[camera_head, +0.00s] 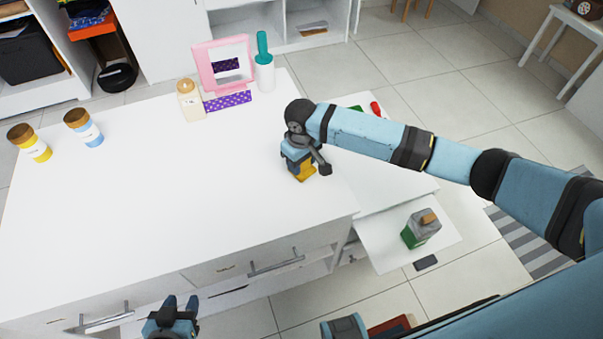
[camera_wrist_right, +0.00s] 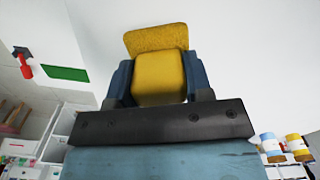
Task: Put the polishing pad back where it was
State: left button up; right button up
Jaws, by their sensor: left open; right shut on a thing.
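The yellow polishing pad (camera_head: 306,172) is between the fingers of my right gripper (camera_head: 298,164), over the right part of the white tabletop (camera_head: 190,200). In the right wrist view the pad (camera_wrist_right: 158,78) has a smooth yellow body and a rougher yellow end (camera_wrist_right: 155,38). The blue fingers of my right gripper (camera_wrist_right: 158,85) are shut on its sides. I cannot tell whether the pad touches the tabletop. My left gripper (camera_head: 172,308) is open and empty, low in front of the drawers.
A pink-framed mirror (camera_head: 224,62), a white bottle with teal top (camera_head: 264,70) and a cream bottle (camera_head: 190,100) stand at the back. Two wooden-lidded jars (camera_head: 88,130) (camera_head: 35,146) stand left. A green-and-grey box (camera_head: 421,230) sits on a lower white surface. The tabletop's middle is clear.

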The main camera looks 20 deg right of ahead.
jog(key=shift+f, duration=2.8)
jog(key=shift+f, duration=0.1)
jog(key=o, duration=0.9)
